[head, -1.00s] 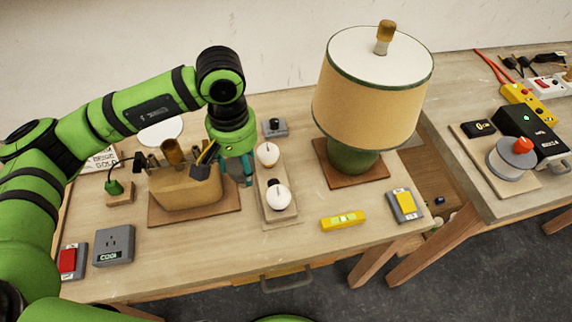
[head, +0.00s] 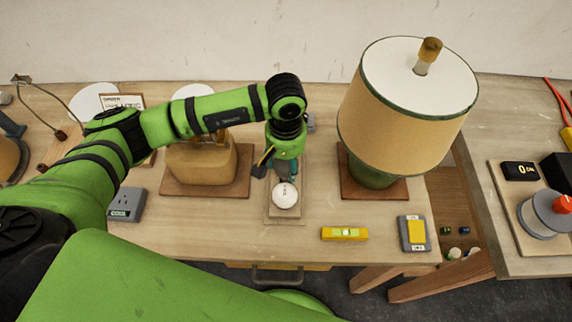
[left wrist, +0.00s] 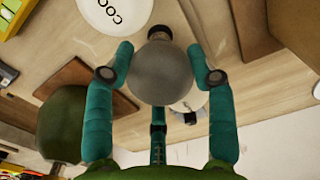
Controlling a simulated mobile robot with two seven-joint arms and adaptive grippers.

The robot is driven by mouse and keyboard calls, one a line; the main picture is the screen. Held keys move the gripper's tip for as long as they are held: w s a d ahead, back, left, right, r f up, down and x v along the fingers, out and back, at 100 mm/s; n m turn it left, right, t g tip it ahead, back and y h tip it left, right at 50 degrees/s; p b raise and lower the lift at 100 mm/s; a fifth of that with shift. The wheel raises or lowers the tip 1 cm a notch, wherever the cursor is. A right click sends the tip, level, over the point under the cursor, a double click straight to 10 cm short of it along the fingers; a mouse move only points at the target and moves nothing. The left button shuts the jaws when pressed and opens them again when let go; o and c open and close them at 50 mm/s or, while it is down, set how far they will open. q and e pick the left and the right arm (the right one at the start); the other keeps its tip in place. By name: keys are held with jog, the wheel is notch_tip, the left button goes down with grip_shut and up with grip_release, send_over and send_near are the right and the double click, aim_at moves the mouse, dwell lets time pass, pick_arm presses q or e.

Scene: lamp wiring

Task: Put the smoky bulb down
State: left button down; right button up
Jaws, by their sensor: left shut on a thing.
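The smoky bulb (left wrist: 160,72) is a grey globe with a dark metal cap, seen in the left wrist view between my left gripper's teal fingers (left wrist: 160,77). In the head view my left gripper (head: 284,166) is over the back part of a narrow wooden board (head: 286,215) and hides the smoky bulb. A white bulb (head: 285,195) stands on the front part of that board, just in front of the gripper. Another pale round thing (left wrist: 190,100) is partly hidden behind the smoky bulb. My right gripper is out of view.
A tan lamp base (head: 202,162) on a brown board stands left of the gripper. A large shaded lamp (head: 405,110) stands to the right. A yellow level (head: 344,234) and a grey switch with a yellow rocker (head: 412,233) lie near the front edge. Some tabletop between is bare.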

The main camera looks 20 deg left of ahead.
pick_arm(q)
notch_tip(320, 180, down, 2)
jog(key=shift+f+p, duration=0.2)
jog(key=shift+p, duration=0.15)
jog(key=shift+f, duration=0.15)
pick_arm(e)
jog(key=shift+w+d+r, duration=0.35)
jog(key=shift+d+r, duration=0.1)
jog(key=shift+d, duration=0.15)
pick_arm(q)
jog(key=shift+f+b, duration=0.25)
jog(key=shift+b, duration=0.15)
jog(key=shift+c, duration=2.1)
grip_release()
jog(key=shift+r, duration=0.1)
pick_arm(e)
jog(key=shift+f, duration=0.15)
